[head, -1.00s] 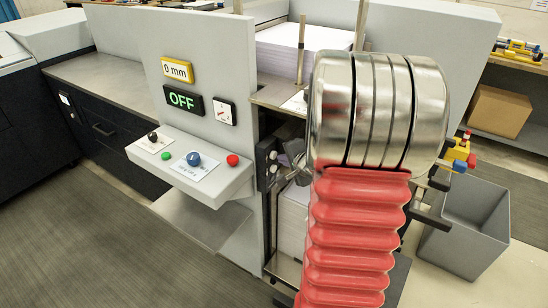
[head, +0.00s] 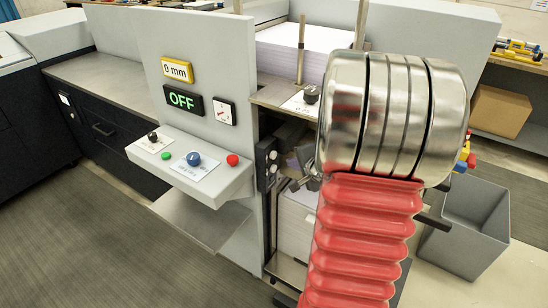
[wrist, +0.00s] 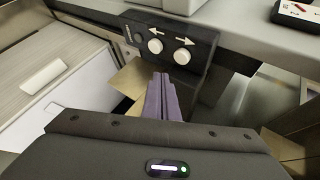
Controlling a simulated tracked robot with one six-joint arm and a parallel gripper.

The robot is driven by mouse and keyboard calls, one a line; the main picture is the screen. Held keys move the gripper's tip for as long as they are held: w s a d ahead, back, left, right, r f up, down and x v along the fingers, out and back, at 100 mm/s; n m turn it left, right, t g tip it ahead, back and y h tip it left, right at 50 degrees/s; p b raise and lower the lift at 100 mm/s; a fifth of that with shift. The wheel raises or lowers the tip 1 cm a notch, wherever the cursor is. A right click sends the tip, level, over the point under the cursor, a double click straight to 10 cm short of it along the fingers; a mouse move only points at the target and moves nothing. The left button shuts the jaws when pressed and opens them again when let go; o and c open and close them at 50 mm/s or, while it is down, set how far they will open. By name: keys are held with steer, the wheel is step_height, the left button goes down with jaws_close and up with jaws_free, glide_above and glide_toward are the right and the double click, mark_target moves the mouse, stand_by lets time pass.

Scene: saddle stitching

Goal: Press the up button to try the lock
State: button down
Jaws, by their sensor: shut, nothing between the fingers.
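A narrow black panel (head: 266,165) on the machine's side carries two pale round buttons, one above the other. In the wrist view the same kind of panel (wrist: 165,42) shows a left button (wrist: 155,46) under a left-pointing arrow and a right button (wrist: 182,57) under a right-pointing arrow. I cannot tell from the wrist view which is up. My gripper's purplish fingers (wrist: 162,96) are shut and empty, just below the panel in that view. Contact with a button is not visible. In the head view my red and metal arm partly hides the gripper.
A grey wall carries a yellow "0 mm" display (head: 177,70) and a green "OFF" display (head: 183,101). A sloped console (head: 213,192) with coloured buttons juts out below. A black knob (head: 312,94) stands on a ledge above. A grey bin (head: 465,232) stands right of my arm.

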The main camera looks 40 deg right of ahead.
steer(key=shift+s+d, duration=0.15)
steer(key=shift+s, duration=0.4)
steer(key=shift+s+d, duration=0.15)
steer(key=shift+s, duration=0.35)
steer(key=s+a+n+g+y, duration=0.2)
steer(key=a+n+y, duration=0.15)
steer(key=a, duration=0.75)
steer(key=s+a+n+g+y, duration=0.2)
steer(key=a+n+y, duration=0.15)
steer(key=a, duration=0.75)
steer(key=s+a+r+n+h, duration=0.1)
steer(key=s+a+r+n, duration=0.3)
steer(key=a+r+n, duration=0.2)
steer(key=s+a+r+n+g+h, duration=0.1)
steer(key=s+a+r+n, duration=0.4)
steer(key=a, duration=0.5)
steer(key=shift+r+n+h, duration=0.45)
steer(key=shift+n+h, duration=0.25)
steer(key=shift+n, duration=0.4)
